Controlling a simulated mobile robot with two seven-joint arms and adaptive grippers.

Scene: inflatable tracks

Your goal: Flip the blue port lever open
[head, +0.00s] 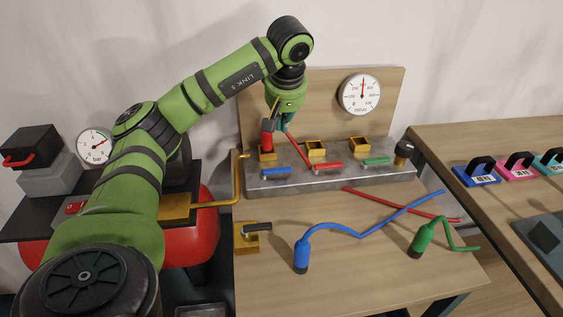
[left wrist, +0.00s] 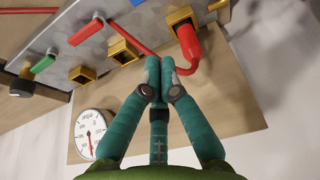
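The blue port lever (head: 275,171) lies flat on the front of the grey port block, below the left brass port (head: 267,155). Only a sliver of this blue lever (left wrist: 138,2) shows at the top edge of the left wrist view. A red plug (head: 267,135) stands in the left port; it also shows in the left wrist view (left wrist: 186,38). My left gripper (head: 287,122) is above the block, just right of the plug. Its fingertips (left wrist: 160,68) are together beside the red hose; I cannot tell if they touch it. My right gripper is not in view.
The red lever (head: 328,168) and green lever (head: 375,161) are further right on the block. A blue hose (head: 301,252) and a green hose (head: 421,240) lie on the table in front. A yellow pipe (head: 238,185) rises at the block's left end.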

